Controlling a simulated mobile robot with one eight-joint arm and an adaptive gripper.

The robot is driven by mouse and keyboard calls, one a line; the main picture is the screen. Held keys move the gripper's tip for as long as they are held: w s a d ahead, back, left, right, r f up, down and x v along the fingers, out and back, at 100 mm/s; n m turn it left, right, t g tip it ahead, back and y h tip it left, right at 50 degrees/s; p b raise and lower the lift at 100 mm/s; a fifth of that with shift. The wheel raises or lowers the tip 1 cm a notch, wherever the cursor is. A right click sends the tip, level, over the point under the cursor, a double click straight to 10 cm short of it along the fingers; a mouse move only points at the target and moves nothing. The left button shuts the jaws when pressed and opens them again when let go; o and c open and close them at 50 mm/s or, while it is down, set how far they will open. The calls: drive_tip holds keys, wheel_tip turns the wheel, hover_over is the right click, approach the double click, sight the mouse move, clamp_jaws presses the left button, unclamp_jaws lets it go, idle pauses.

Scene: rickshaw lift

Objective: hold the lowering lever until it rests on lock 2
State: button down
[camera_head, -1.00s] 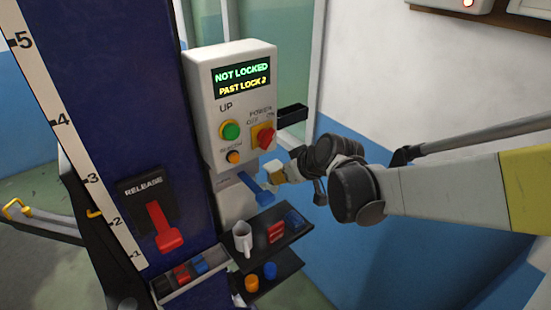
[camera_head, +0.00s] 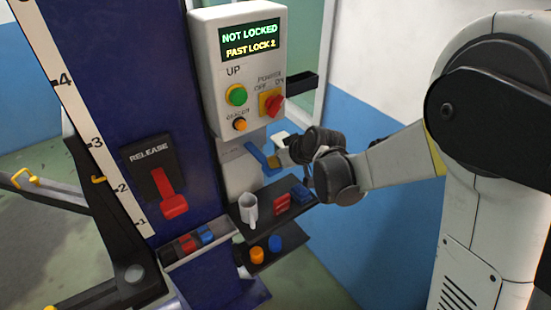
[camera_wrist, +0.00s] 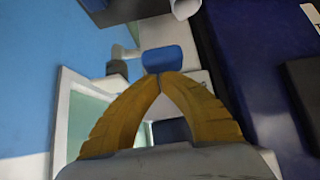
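The blue lowering lever (camera_head: 257,156) sticks out below the control box, sloping down to the right. Its blue end (camera_wrist: 162,59) shows in the wrist view just beyond my fingertips. My gripper (camera_head: 279,158) is beside the lever's outer end; its yellow fingers (camera_wrist: 159,77) meet at the tips with nothing visible between them. I cannot tell whether they touch the lever. The display (camera_head: 250,42) reads "NOT LOCKED" and "PAST LOCK 2". The dark lift carriage (camera_head: 110,235) stands left of the numbered scale (camera_head: 82,115), its yellow hook near mark 2.
A red release lever (camera_head: 171,197) is on the blue column. Under my gripper, a shelf (camera_head: 268,212) holds a white mug (camera_head: 248,209) and red and blue items. The box carries a green UP button (camera_head: 236,95), an orange button (camera_head: 240,125) and a red power switch (camera_head: 272,104).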

sight(278, 170)
drive_tip(key=shift+f, duration=0.1)
drive_tip(key=shift+t+y, duration=0.4)
drive_tip(key=shift+t, duration=0.2)
drive_tip(key=f+b, duration=0.5)
drive_tip(key=b, duration=0.2)
drive_tip(key=shift+s+d+f, duration=0.1)
drive_tip(key=shift+s+f, duration=0.1)
drive_tip(key=shift+f, duration=0.2)
drive_tip(key=shift+r, duration=0.1)
drive_tip(key=shift+r+p, duration=0.45)
drive_tip(key=shift+r, duration=0.25)
